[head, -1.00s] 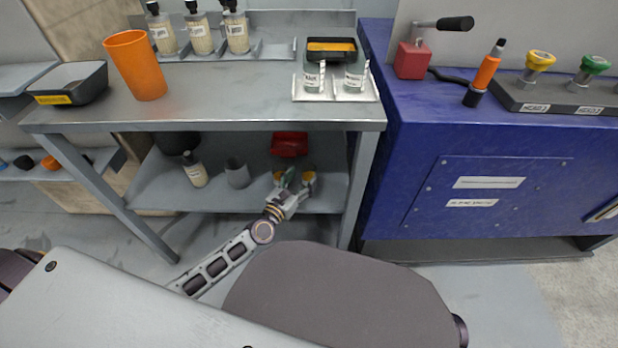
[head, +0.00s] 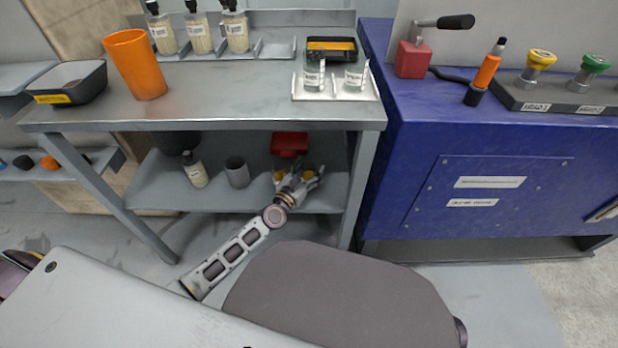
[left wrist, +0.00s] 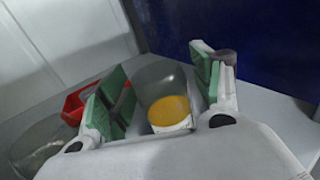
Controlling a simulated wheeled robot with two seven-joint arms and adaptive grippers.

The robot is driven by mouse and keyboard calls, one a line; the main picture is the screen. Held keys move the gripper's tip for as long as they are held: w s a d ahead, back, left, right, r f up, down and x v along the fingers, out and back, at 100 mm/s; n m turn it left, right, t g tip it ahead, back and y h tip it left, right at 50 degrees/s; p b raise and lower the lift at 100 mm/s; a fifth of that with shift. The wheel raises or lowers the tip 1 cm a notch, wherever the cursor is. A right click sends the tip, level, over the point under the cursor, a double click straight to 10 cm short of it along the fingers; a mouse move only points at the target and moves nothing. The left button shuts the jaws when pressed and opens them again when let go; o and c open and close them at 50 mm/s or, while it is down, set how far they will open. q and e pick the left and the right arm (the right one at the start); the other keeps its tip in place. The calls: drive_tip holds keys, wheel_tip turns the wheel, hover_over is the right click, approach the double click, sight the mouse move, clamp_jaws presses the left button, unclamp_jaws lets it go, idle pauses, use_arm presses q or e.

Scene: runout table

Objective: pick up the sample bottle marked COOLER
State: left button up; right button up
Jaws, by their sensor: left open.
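My left gripper (head: 311,178) reaches over the lower shelf of the steel table. In the left wrist view my left gripper (left wrist: 167,92) is open, with a green-padded finger on each side of a clear bottle with yellow content (left wrist: 170,108). The pads look apart from the bottle. Its label is mostly hidden, and I cannot read COOLER on it. Another clear glass vessel (left wrist: 38,146) lies left of the fingers. In the head view a yellow-filled bottle (head: 279,176) shows just left of my gripper. My right gripper is out of view.
A red object (head: 289,143) stands behind on the lower shelf; a grey cup (head: 237,172) and a pale labelled bottle (head: 195,172) stand left. The tabletop (head: 220,95) is above my gripper, a table leg (head: 362,190) to its right. The blue cabinet (head: 420,150) stands beyond.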

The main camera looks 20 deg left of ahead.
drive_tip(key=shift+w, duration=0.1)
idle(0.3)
use_arm(q)
drive_tip(key=c, duration=1.1)
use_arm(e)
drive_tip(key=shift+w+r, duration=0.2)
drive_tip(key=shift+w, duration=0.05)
use_arm(q)
drive_tip(key=shift+r, duration=0.1)
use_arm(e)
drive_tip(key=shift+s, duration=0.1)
use_arm(q)
drive_tip(key=shift+r+p, duration=0.45)
drive_tip(key=shift+r, duration=0.05)
wheel_tip(320, 180, up, 9)
drive_tip(key=p, duration=0.6)
drive_tip(key=shift+f, duration=0.1)
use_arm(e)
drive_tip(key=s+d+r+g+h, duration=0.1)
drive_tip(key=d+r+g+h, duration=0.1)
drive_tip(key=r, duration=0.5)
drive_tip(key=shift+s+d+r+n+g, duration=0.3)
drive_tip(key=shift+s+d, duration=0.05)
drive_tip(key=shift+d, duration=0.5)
